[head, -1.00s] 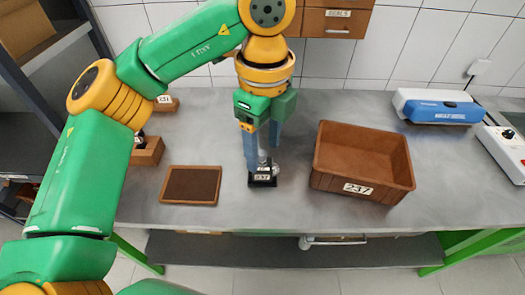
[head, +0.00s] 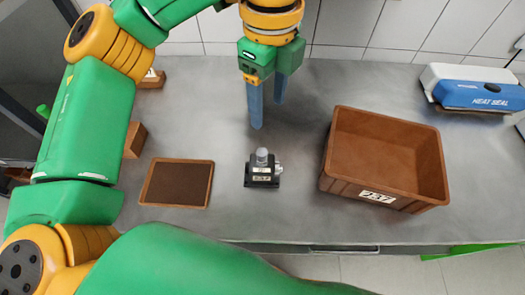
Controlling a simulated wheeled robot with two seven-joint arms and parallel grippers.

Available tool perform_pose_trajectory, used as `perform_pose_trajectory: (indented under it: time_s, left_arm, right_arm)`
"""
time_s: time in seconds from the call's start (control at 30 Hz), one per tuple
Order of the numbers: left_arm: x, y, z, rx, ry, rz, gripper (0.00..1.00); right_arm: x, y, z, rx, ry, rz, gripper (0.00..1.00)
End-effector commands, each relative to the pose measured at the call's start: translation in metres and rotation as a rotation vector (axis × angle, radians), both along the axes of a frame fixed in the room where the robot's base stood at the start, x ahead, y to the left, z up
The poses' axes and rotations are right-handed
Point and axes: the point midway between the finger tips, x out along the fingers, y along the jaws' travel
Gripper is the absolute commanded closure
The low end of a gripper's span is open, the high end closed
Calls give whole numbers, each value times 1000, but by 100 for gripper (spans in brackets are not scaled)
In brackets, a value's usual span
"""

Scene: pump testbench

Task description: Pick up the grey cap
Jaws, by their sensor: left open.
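The grey cap (head: 262,156) sits upright on top of a small black pump block (head: 262,175) with a pale label, in the middle of the bench. My left gripper (head: 267,115) points down behind and above the cap. Its two blue-grey fingers are apart with nothing between them, and they do not touch the cap. My right gripper is not in view.
A brown crate (head: 338,165) with a label stands to the right of the pump block. A flat brown-framed dark tray (head: 209,183) lies to the left. A blue and white heat sealer (head: 475,92) stands at the back right. Bare bench lies around the block.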

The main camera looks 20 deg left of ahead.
Motion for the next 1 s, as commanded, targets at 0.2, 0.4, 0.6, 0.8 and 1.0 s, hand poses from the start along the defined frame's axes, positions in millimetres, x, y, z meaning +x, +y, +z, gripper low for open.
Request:
perform_pose_trajectory:
  time_s: [0.2,0.4,0.6,0.8,1.0]
  left_arm:
    - [0,0,-48,0,0,0,34]
    - [0,0,-73,0,1,-1,34]
    - [-3,3,-96,0,6,-1,34]
    - [-5,9,-130,1,3,-1,34]
    - [-4,8,-138,0,0,-1,34]
  right_arm:
    - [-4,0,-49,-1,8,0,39]
    - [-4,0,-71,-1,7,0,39]
    - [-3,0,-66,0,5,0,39]
    - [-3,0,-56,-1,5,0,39]
    - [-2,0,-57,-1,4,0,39]
